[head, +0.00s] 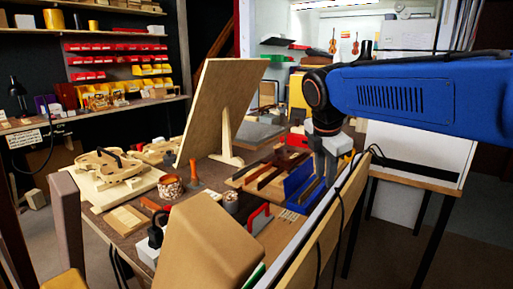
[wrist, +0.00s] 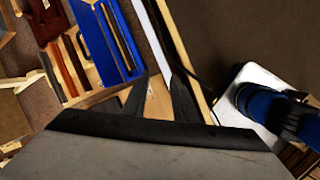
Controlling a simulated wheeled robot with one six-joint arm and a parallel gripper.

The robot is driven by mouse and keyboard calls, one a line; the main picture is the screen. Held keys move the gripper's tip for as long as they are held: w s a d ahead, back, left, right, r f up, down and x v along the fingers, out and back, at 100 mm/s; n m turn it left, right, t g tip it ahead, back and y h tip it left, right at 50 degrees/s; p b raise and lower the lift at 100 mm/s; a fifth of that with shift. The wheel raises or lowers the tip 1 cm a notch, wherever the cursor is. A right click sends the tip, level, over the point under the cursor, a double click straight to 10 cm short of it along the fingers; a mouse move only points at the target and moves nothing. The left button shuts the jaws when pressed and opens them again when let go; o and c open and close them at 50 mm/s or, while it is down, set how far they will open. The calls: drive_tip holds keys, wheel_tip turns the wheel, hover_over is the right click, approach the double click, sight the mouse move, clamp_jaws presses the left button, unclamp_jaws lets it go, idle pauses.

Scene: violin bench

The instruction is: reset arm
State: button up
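My gripper (head: 329,168) hangs at the end of my blue arm, pointing down beside a blue tray (head: 293,186) at the right side of the bench. In the wrist view the two dark fingers of my gripper (wrist: 159,76) stand apart, with bench wood and a pale rail visible between them. Nothing shows between the fingers. The blue tray (wrist: 88,22) with long narrow pieces in it lies to the left of the fingers in the wrist view.
An upright wooden board (head: 217,108) stands on the bench (head: 208,178). A brown box (head: 205,240) is in front. A long wooden panel (head: 318,245) with a cable runs along the bench's right edge. A white panel (head: 410,155) stands behind my arm. Violin forms (head: 107,170) lie left.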

drive_tip(key=s+d+f+m+y, duration=0.1)
drive_tip(key=s+d+f+m, duration=0.3)
drive_tip(key=s+f+m, duration=0.4)
drive_tip(key=s+d+f+m+t, duration=0.1)
drive_tip(key=s+d+f+m, duration=0.4)
drive_tip(key=s+f+m, duration=0.4)
drive_tip(key=s+m, duration=0.5)
drive_tip(key=s, duration=0.2)
drive_tip(key=shift+s+f+y, duration=0.15)
drive_tip(key=shift+s+y, duration=0.05)
drive_tip(key=shift+y, duration=0.2)
